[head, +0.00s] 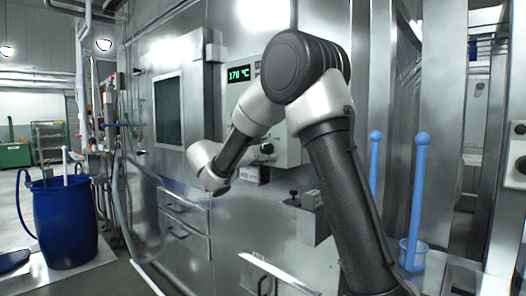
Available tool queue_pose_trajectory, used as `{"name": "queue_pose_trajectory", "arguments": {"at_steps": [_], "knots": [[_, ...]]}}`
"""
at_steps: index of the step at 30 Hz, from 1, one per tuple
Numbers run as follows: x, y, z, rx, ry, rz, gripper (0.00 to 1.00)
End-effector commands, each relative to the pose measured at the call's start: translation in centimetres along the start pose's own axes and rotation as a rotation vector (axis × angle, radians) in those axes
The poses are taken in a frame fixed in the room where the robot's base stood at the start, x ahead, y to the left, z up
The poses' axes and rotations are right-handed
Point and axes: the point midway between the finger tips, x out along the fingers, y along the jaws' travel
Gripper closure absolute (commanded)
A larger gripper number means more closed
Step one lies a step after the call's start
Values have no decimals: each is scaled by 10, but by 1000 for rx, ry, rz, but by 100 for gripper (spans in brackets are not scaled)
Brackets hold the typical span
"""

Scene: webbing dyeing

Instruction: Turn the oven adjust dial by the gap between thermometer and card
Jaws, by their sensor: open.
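The thermometer is a green lit display (239,74) on the steel oven front. It seems to read 170 or 178 °C; the last digit is too small to be sure. A pale control box (288,152) sits below it, partly behind my arm. A dark round knob (266,148) on this box may be the adjust dial; its marks cannot be read. A small label plate (249,173) hangs under the box, its text unreadable. I cannot make out which thing is the card. My wrist is left of the box, apart from the knob in the picture; my gripper does not show.
A grey box with a black knob (312,215) projects lower down. Blue rods stand in a blue pot (413,254) at right. A blue barrel (64,222) and hoses are at left.

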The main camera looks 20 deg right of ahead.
Motion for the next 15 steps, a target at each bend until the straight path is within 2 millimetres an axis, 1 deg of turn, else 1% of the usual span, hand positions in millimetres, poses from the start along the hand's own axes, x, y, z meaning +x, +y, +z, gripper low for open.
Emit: {"name": "queue_pose_trajectory", "arguments": {"at_steps": [1,5,6,8,9,15], "knots": [[0,0,0,0,0,0,49],[0,0,0,0,0,0,72],[0,0,0,0,0,0,80],[0,0,0,0,0,0,91],[0,0,0,0,0,0,94],[0,0,0,-9,0,-1,94]]}}
